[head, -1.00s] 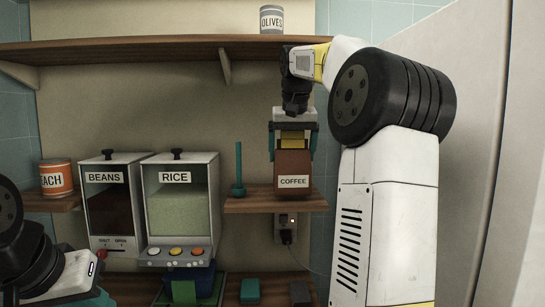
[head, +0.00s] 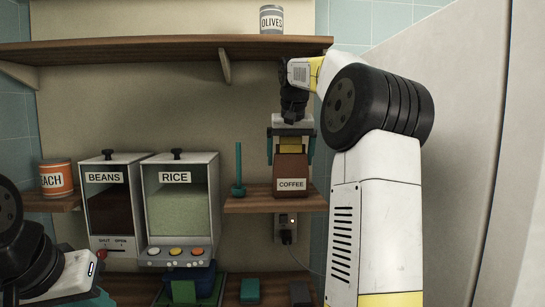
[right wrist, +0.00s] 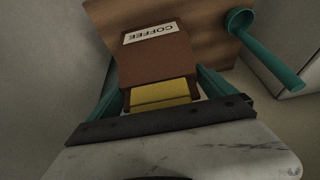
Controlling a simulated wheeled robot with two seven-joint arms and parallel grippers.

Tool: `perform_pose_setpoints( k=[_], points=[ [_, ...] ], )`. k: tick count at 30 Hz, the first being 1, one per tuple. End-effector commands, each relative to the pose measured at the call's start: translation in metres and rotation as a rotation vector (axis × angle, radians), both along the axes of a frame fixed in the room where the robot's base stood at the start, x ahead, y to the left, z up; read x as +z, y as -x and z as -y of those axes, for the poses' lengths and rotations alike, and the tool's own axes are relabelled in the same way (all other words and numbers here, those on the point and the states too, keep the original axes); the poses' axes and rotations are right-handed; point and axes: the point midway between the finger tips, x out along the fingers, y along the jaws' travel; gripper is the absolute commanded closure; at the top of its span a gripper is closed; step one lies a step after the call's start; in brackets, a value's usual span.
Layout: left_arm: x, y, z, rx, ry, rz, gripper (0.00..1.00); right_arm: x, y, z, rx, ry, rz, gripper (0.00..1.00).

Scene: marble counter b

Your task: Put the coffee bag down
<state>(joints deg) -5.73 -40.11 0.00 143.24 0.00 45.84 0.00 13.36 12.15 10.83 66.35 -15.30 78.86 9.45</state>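The brown coffee bag (head: 291,168), with a yellow band near its top and a white COFFEE label, stands upright at the right end of the small middle shelf (head: 250,204). Its base appears to meet the shelf. My right gripper (head: 291,160) comes down from above, with one teal finger on each side of the bag, seemingly closed on it. In the right wrist view the bag (right wrist: 155,58) lies between the fingers, against the wooden shelf (right wrist: 205,22). My left gripper (head: 98,297) is at the lower left, its fingers mostly cut off.
A teal upright utensil (head: 239,172) stands left of the bag. Bean (head: 112,205) and rice (head: 180,205) dispensers stand farther left. An upper shelf (head: 165,47) holds an olives can (head: 272,19). A power outlet (head: 286,228) is under the middle shelf.

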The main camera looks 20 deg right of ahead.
Motion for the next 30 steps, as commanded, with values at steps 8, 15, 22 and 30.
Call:
perform_pose_setpoints(
  k=[8,15,22,30],
  points=[
    [0.0,0.0,0.0,0.0,0.0,0.0,0.8,0.001,0.0,0.0,0.0,0.0,0.0,0.0],
    [0.0,0.0,0.0,0.0,0.0,0.0,0.8,0.016,0.015,-0.004,0.001,0.002,0.002,0.0],
    [0.0,0.0,0.0,0.0,0.0,0.0,0.8,0.015,0.06,-0.016,0.001,0.001,0.001,0.0],
    [0.0,0.0,0.0,0.0,0.0,0.0,0.8,0.014,0.107,-0.028,0.001,0.002,0.001,0.0]
  ],
)
